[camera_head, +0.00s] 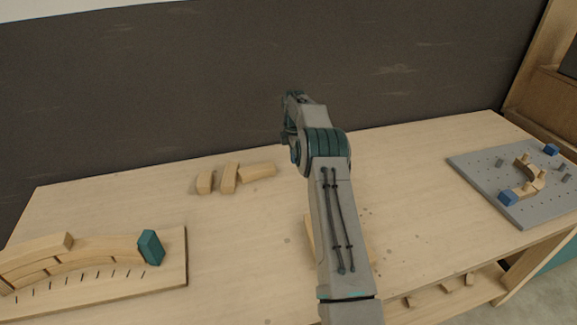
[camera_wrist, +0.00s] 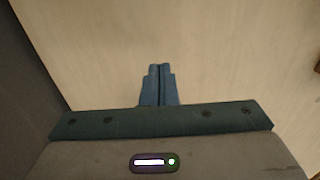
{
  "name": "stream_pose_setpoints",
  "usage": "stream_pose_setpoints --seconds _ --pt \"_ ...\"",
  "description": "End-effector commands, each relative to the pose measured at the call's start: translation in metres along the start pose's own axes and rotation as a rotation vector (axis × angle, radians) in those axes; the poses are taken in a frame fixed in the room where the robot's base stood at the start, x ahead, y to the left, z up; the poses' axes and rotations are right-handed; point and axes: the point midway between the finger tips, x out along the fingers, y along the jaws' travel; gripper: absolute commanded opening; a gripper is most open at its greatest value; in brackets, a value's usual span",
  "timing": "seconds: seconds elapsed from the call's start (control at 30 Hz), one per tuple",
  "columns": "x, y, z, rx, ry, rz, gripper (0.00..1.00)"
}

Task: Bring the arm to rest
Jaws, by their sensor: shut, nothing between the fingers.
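My arm rises from the lower middle of the head view and reaches over the table toward the dark back wall. My gripper (camera_wrist: 160,72) shows in the wrist view with its two blue fingers together and nothing between them. It points at bare pale wood, apart from any object. In the head view the gripper is hidden by the arm's far links, so its exact height over the table cannot be told.
Loose wooden blocks (camera_head: 229,178) lie left of my arm. A wooden form (camera_head: 160,277) with curved strips and a teal block (camera_head: 150,247) is at front left. A grey pegboard (camera_head: 478,170) with blue blocks is at right. The table (camera_head: 400,165) between arm and pegboard is clear.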

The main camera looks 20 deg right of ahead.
Motion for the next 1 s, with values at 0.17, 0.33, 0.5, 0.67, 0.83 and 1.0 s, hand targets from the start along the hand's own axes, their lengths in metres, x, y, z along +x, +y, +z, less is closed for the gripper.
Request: stream_pose_setpoints --seconds 0.17,0.33,0.5,0.67,0.83,1.0 --pt "-0.036 0.001 -0.002 -0.003 0.0 0.001 0.0" --pt "-0.058 0.0 -0.001 -0.001 0.001 -0.002 0.0" --pt "-0.066 0.0 -0.001 -0.001 0.001 -0.003 0.0" --pt "-0.068 -0.001 -0.002 0.001 0.0 -0.002 0.0" --pt "-0.104 -0.014 -0.019 0.088 -0.008 0.021 0.0" --pt "-0.143 -0.039 -0.04 0.214 -0.012 0.049 0.0"
